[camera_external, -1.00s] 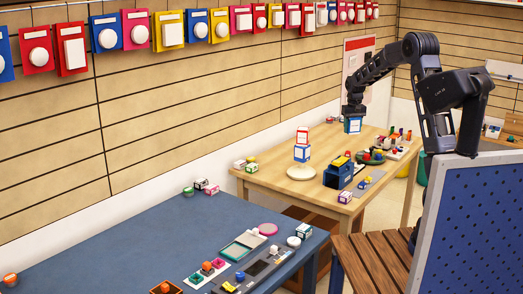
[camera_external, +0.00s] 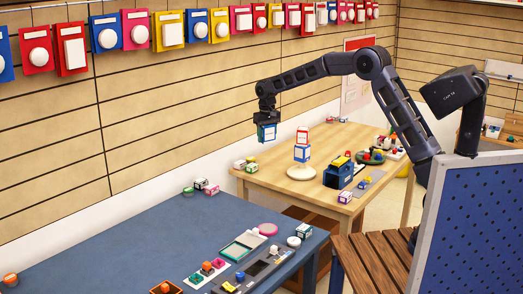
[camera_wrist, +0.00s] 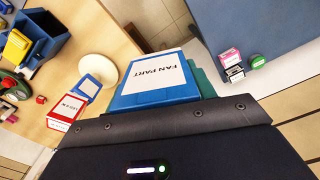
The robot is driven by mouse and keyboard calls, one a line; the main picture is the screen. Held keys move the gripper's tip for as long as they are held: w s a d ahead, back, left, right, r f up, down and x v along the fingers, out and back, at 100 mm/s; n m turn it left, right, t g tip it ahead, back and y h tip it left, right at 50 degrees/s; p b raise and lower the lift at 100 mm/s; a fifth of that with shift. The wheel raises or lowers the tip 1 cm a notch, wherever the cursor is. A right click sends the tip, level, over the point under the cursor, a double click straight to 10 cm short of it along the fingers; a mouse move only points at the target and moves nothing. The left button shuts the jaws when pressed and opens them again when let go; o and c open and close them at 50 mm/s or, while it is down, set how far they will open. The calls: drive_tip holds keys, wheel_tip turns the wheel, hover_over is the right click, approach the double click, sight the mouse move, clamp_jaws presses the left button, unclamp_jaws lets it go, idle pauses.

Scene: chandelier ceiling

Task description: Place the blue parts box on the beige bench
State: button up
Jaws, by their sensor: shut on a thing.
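The blue parts box (camera_external: 266,133), with a white label reading "FAN PART" in the wrist view (camera_wrist: 160,84), hangs in the air below my gripper (camera_external: 266,122). My gripper is shut on it; the fingers are mostly hidden in the wrist view. In the external view the box appears above the left end of the beige bench (camera_external: 280,178), in front of the slatted wall. The beige bench also shows in the wrist view (camera_wrist: 100,40), to the left of the box.
On the beige bench stand a white round stand with stacked boxes (camera_external: 302,153), a dark blue bin (camera_external: 338,174) and small boxes (camera_external: 240,164). A blue table (camera_external: 150,235) with trays is nearer. A gap separates the two tables.

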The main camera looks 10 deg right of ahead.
drive_tip(key=s+a+n, duration=0.1)
drive_tip(key=s+a, duration=1)
drive_tip(key=a, duration=0.5)
drive_tip(key=n, duration=0.3)
hover_over(178, 270)
drive_tip(key=f, duration=0.1)
wheel_tip(178, 270, down, 25)
drive_tip(key=shift+f, duration=0.1)
drive_tip(key=o, duration=1)
drive_tip(key=shift+f, duration=0.1)
